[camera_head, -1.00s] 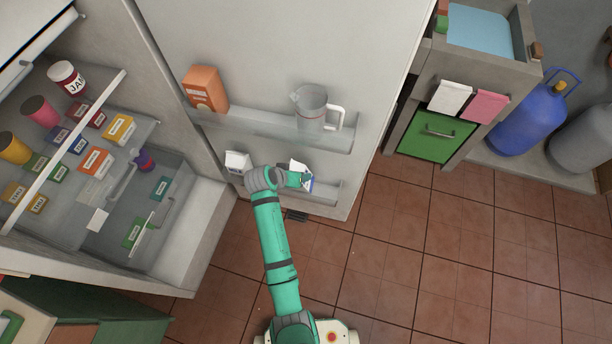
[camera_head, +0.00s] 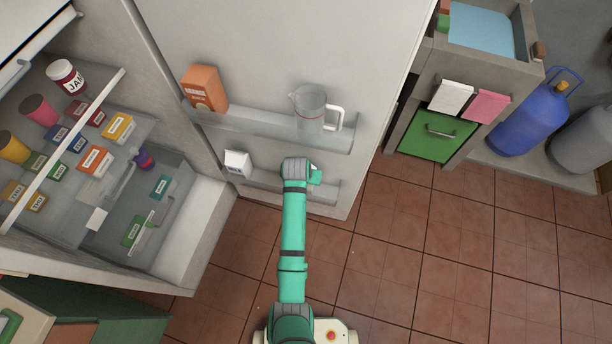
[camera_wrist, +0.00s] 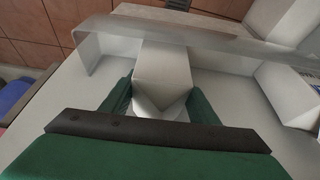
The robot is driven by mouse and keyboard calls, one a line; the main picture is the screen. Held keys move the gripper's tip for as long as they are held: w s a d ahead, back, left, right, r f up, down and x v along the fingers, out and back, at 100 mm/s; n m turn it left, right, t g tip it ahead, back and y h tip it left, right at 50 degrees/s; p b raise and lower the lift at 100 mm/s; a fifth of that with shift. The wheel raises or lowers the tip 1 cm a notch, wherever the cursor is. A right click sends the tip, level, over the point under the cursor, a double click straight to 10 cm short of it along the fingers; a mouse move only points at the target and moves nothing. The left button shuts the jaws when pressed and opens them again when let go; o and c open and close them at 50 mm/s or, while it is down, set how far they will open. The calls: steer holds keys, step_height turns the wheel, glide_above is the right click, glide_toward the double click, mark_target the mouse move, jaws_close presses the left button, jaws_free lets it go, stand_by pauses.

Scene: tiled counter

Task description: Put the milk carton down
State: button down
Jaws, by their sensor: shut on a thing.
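My gripper (camera_wrist: 160,100) is shut on a white milk carton (camera_wrist: 163,72), which sits between the two green fingers in the wrist view. In the head view my wrist hides most of this carton; a small white part (camera_head: 317,177) shows at its right. The held carton is at the lower shelf (camera_head: 262,182) of the open fridge door. Whether its base touches the shelf cannot be told. A second white carton (camera_head: 238,162) stands on the same shelf to the left, apart from my gripper.
The upper door shelf holds an orange box (camera_head: 204,88) and a clear jug (camera_head: 311,107). The shelf's translucent rim (camera_wrist: 200,38) crosses the wrist view beyond the held carton. Fridge shelves at left hold several boxes and jars. The tiled floor (camera_head: 400,260) at right is clear.

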steer(key=c, duration=0.7)
jaws_free()
steer(key=v, duration=1.2)
